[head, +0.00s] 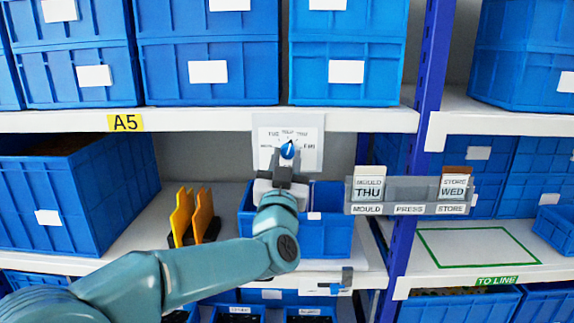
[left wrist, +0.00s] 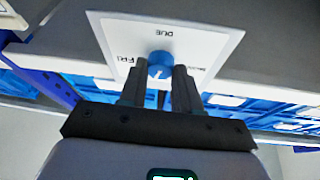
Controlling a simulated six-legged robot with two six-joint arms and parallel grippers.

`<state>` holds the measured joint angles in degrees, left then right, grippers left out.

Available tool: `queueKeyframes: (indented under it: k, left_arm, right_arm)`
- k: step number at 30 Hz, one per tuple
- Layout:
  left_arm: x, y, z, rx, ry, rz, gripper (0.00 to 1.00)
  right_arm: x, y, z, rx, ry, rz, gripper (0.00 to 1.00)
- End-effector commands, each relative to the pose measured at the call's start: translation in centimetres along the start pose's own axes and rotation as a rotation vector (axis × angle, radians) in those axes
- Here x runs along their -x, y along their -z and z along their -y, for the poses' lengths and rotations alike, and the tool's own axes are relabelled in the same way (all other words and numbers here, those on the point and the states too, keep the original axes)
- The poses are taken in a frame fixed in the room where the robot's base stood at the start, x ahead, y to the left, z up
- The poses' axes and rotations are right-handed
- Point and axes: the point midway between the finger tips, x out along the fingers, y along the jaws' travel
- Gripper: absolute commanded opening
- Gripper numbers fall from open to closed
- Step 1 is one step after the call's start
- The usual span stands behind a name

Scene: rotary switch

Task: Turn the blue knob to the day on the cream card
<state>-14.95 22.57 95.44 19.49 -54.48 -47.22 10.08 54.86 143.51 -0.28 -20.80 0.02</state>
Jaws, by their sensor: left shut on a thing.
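The blue knob (head: 288,150) sits on a white dial plate (head: 311,160) fixed above the small blue bin. My left gripper (head: 283,163) reaches it from below. In the left wrist view the fingers of my left gripper (left wrist: 158,82) are shut on the blue knob (left wrist: 160,62), one on each side. A white mark shows on the knob; in the head view it points roughly up. The dial plate (left wrist: 200,45) has small day names; FRI and DUE are readable there. A pale card (head: 369,186) reads MOULD THU. A second card (head: 454,187), with a brown upper edge, reads STORE WED.
A small blue bin (head: 335,235) and yellow dividers (head: 192,215) are below the dial. A shelf edge (head: 210,120) runs above it.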

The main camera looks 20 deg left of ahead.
Motion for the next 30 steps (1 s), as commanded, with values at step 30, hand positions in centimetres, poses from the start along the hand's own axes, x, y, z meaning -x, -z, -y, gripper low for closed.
queueKeyframes:
  k: [30]
  left_arm:
    - [-0.06,0.14,0.43,-0.364,-0.146,0.019,0.02]
  right_arm:
    - [-0.18,0.0,-0.06,0.0,0.0,0.0,1.0]
